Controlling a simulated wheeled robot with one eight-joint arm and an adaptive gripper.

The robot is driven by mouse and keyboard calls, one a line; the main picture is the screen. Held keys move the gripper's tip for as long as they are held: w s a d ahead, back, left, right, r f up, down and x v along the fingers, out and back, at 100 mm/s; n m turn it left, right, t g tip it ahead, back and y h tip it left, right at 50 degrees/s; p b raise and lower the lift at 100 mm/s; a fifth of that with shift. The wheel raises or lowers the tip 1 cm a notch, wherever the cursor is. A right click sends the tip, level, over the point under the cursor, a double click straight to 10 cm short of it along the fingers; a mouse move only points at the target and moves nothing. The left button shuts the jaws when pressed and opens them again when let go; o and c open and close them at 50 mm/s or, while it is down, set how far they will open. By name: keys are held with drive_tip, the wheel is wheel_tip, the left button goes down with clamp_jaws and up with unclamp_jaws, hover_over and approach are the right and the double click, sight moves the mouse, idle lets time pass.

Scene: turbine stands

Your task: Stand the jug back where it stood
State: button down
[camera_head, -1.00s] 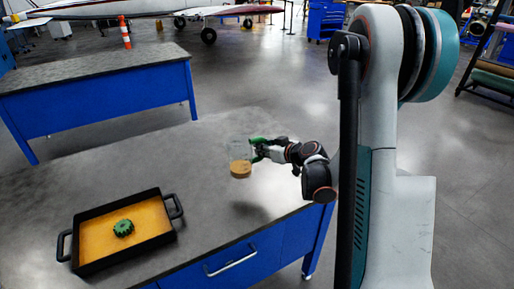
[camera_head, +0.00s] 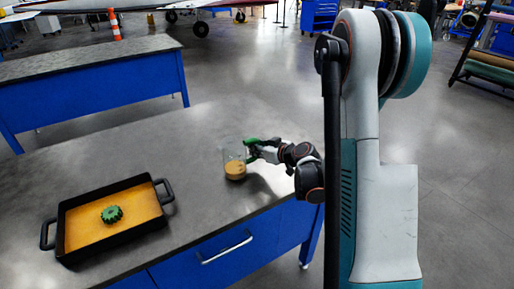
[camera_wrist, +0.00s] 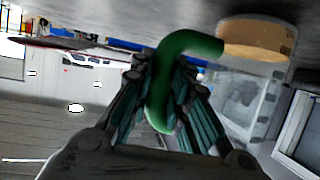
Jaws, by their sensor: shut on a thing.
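The clear jug (camera_head: 233,155) has tan liquid in its bottom and a green handle. It is upright over the right part of the grey workbench (camera_head: 190,160). My gripper (camera_head: 254,149) is shut on the handle from the right. In the wrist view, the green handle (camera_wrist: 182,48) runs between my fingers, and the jug's clear body (camera_wrist: 232,95) and tan liquid (camera_wrist: 256,38) show at the right. The jug's base is low, close to the bench top; I cannot tell whether it touches.
A black tray (camera_head: 110,243) with orange liquid and a green gear (camera_head: 112,214) stands at the bench's left. Bare bench top lies between tray and jug. The front edge is near the jug. A second blue workbench (camera_head: 95,95) stands behind.

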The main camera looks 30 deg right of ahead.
drive_tip(key=shift+f+b, duration=0.3)
drive_tip(key=shift+b, duration=0.05)
idle(0.3)
drive_tip(key=c, duration=1.4)
unclamp_jaws()
drive_tip(key=shift+c, duration=0.2)
drive_tip(key=shift+o, duration=0.8)
drive_tip(key=shift+s, duration=0.1)
drive_tip(key=v, duration=0.7)
